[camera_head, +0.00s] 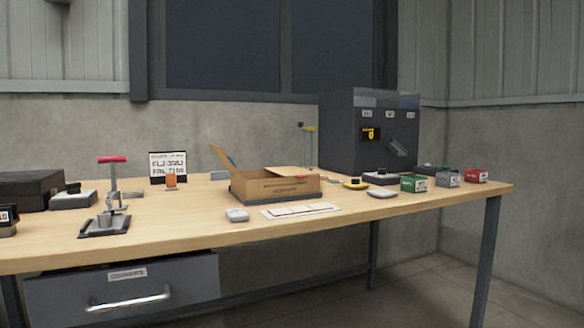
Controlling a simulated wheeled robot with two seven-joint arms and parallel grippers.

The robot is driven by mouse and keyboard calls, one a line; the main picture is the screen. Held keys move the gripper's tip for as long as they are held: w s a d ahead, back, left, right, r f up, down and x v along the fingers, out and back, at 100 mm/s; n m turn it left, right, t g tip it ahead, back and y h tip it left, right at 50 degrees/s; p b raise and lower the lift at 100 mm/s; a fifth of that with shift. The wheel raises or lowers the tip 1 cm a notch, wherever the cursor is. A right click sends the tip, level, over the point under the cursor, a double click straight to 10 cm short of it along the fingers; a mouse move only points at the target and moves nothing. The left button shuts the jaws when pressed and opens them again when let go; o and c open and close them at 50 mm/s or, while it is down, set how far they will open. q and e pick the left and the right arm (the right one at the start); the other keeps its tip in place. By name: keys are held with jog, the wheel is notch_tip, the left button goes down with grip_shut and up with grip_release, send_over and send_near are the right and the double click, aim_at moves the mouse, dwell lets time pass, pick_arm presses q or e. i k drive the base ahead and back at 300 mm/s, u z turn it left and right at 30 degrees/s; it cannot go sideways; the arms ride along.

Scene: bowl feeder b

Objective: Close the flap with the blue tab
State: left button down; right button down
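A cardboard box (283,188) stands on the wooden workbench near its middle. A flap (222,156) on the box's left side stands up, tilted outward to the left. Another flap (290,171) lies nearly flat across the top right of the box. Part of the box's opening shows between them. Neither of my grippers is in view.
A red-handled press (111,200) stands left. A dark feeder cabinet (345,130) and small coloured boxes stand right.

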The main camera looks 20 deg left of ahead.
aim_at(228, 163)
jog(key=z, duration=0.1)
jog(key=i, duration=0.25)
jog(key=u, duration=1)
